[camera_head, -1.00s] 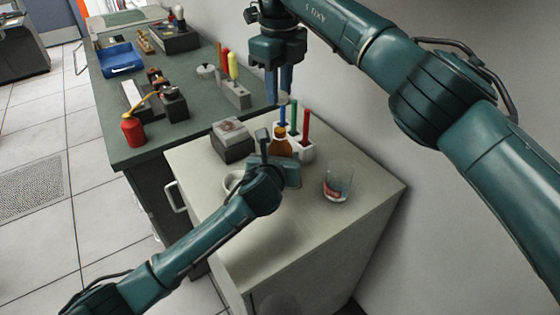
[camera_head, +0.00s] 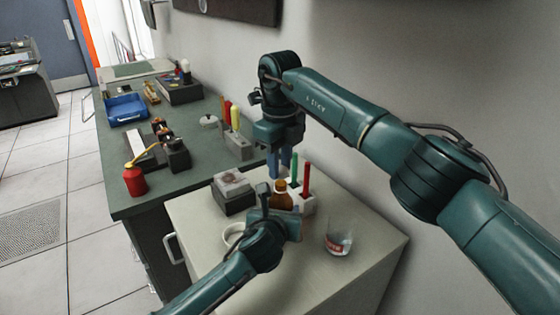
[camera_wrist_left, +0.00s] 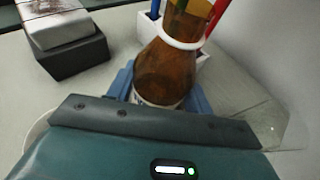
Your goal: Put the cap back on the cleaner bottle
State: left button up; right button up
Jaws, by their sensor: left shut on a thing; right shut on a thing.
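The brown cleaner bottle (camera_head: 281,199) stands upright on the pale cabinet top. My left gripper (camera_head: 282,211) is shut around its lower body. The left wrist view shows the blue fingers (camera_wrist_left: 160,95) on both sides of the amber bottle (camera_wrist_left: 170,72), which has a white ring around its neck. My right gripper (camera_head: 280,175) points down right above the bottle's mouth, its blue fingers shut on the cap. The cap is hidden between the fingertips and the bottle top, so I cannot tell whether it touches the neck.
A white rack with coloured tubes (camera_head: 306,183) stands close behind the bottle. A glass beaker (camera_head: 338,238) is to the right, a dark box (camera_head: 233,193) to the left, and a white bowl (camera_head: 234,234) at front left. A wall runs along the right.

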aim_at(281, 208)
jog(key=shift+f, duration=0.1)
jog(key=shift+f, duration=0.8)
jog(key=shift+f, duration=0.55)
